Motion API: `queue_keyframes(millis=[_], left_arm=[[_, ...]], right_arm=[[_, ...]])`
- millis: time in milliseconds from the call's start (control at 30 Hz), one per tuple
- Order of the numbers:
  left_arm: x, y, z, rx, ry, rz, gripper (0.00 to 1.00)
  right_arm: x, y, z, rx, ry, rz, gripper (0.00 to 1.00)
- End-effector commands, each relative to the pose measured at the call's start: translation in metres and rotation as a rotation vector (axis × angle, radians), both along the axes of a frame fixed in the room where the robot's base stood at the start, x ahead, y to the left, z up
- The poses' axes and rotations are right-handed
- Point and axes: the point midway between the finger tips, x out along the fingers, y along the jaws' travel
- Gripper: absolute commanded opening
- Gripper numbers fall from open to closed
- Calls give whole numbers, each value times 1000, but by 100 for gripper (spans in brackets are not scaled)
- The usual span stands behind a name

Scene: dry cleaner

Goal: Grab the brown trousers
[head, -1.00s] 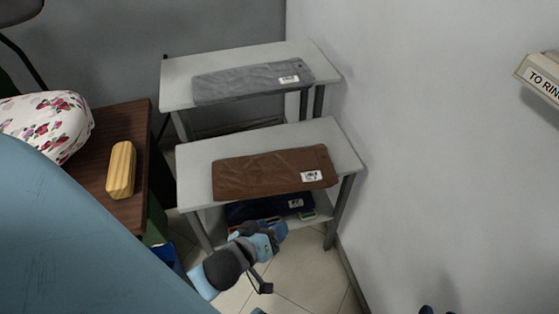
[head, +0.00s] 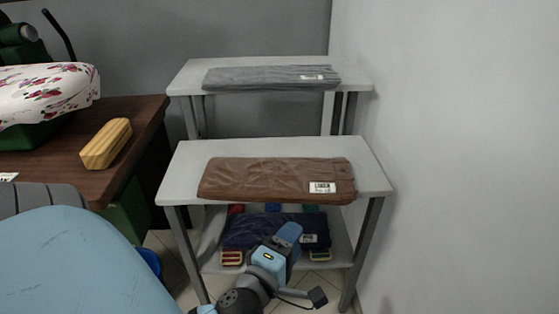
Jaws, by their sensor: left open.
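The brown trousers (head: 275,180) lie folded flat on the top of the nearer white table (head: 180,178), with a white label at their front right. My left gripper (head: 287,236) is in front of this table and lower in the picture than the trousers. It is apart from them and open, with nothing seen in it; its fingers are small and partly turned away. My right gripper is out of view.
Dark blue folded trousers (head: 240,232) and small items lie on the lower shelf behind my left gripper. Grey folded trousers (head: 265,77) lie on the farther white table (head: 190,80). A brown desk (head: 60,160) stands left; a wall (head: 460,160) closes the right side.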

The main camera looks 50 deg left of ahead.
Motion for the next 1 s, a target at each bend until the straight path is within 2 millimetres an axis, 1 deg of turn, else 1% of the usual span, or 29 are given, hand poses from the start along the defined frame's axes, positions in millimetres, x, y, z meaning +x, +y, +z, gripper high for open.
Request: queue_keyframes(millis=[33,100,300,567,833,1000], left_arm=[[11,3,4,7,-3,-2,52],[23,6,3,6,-3,-3,52],[53,13,1,4,0,-2,52],[68,17,-1,4,1,-2,52],[102,25,-5,6,0,-1,52],[113,28,-6,4,3,0,52]], right_arm=[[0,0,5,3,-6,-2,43],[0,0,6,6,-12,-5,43],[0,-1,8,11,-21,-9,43],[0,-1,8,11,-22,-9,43],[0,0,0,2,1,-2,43],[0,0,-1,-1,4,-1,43]])
